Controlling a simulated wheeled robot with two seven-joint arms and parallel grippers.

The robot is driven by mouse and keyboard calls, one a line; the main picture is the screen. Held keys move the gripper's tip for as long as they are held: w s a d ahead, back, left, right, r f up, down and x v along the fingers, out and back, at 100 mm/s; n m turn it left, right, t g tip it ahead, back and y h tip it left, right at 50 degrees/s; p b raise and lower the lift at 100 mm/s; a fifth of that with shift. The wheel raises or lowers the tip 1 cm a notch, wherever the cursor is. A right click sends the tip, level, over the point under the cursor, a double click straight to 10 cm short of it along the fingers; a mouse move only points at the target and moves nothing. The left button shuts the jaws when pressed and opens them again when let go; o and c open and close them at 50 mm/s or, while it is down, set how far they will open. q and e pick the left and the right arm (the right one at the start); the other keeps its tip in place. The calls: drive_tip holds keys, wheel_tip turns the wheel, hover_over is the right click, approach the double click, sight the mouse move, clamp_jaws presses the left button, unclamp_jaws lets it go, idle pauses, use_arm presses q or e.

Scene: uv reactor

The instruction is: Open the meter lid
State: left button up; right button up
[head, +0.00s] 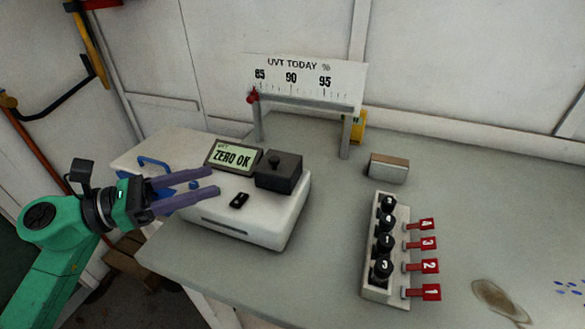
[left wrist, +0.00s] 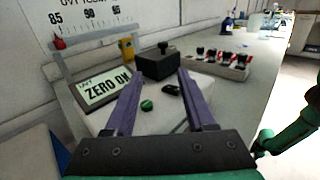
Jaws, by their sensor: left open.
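The white meter (head: 240,222) stands on the bench with a tilted display (head: 232,157) reading ZERO OK. Its dark box-shaped lid (head: 279,171) with a black knob on top (head: 274,160) is down on the meter's right rear part. The lid also shows in the left wrist view (left wrist: 158,67), beyond the fingertips. My left gripper (head: 213,182) is open and empty, above the meter's left part, its purple fingers pointing right toward the lid, short of it. In the left wrist view, the fingers (left wrist: 160,85) are spread apart. My right gripper does not show.
A rack of black-capped vials (head: 377,293) with red numbered tags stands to the right. A UVT scale board (head: 305,75) on legs is behind the meter. A small box (head: 388,168) lies behind the rack. Bench between meter and rack is clear.

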sight(270, 164)
use_arm(q)
drive_tip(key=d+p, duration=0.1)
drive_tip(key=d+r, duration=0.1)
drive_tip(key=d+p, duration=0.1)
drive_tip(key=d, duration=0.1)
drive_tip(key=shift+w+r+p, duration=0.35)
drive_tip(key=shift+w, duration=0.05)
drive_tip(key=p+x, duration=0.3)
drive_tip(key=x, duration=0.5)
drive_tip(key=shift+w+d+f, duration=0.1)
drive_tip(key=shift+w+f, duration=0.1)
drive_tip(key=shift+w, duration=0.15)
drive_tip(key=shift+w+d+f, duration=0.15)
drive_tip(key=shift+w+d, duration=0.05)
drive_tip(key=shift+d, duration=0.35)
drive_tip(key=shift+f, duration=0.1)
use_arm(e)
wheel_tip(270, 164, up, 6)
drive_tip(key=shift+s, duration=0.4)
use_arm(q)
drive_tip(key=c, duration=0.8)
clamp_jaws()
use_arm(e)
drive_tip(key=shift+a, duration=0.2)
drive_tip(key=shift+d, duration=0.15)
